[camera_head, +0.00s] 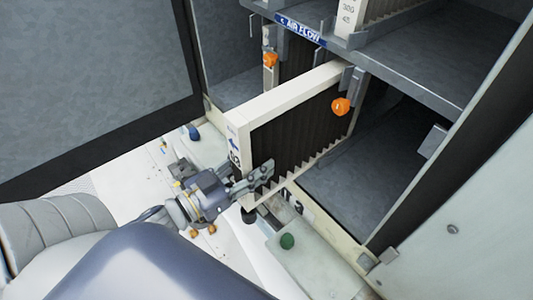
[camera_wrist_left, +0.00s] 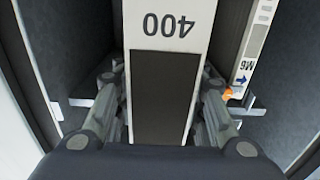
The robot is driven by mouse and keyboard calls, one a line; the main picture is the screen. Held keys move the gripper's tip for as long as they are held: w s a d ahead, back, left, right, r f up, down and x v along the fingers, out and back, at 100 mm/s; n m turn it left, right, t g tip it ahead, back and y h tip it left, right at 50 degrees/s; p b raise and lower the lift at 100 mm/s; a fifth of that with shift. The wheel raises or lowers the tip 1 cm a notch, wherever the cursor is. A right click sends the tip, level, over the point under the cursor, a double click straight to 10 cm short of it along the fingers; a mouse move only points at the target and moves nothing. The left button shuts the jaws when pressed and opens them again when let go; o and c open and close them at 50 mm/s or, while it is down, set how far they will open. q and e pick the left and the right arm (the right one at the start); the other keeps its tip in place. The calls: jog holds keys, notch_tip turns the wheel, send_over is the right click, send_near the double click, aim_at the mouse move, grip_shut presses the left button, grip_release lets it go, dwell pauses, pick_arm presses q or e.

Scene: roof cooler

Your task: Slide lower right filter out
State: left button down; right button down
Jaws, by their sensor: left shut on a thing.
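The lower right filter (camera_head: 290,100) is a white-framed panel with dark pleated sides, standing upright and partly out of the cooler's lower bay. Its near end sticks out over the cabinet's front sill. My left gripper (camera_head: 258,182) is at the low part of that near end. In the left wrist view the gripper (camera_wrist_left: 165,125) has its fingers on both sides of the filter's white end face (camera_wrist_left: 167,35), which shows "400" upside down. The gripper is shut on the filter. My right gripper is not in view.
Another filter (camera_head: 292,60) stands deeper in the bay, to the left. An open dark door panel (camera_head: 90,75) is at the left. The bay floor (camera_head: 350,185) right of the filter is clear.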

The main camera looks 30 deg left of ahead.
pick_arm(q)
jog(key=p+v, duration=0.9)
jog(key=v, duration=1)
jog(key=shift+s+r, duration=0.3)
jog(key=shift+s, duration=0.1)
jog(key=shift+a+f, duration=0.15)
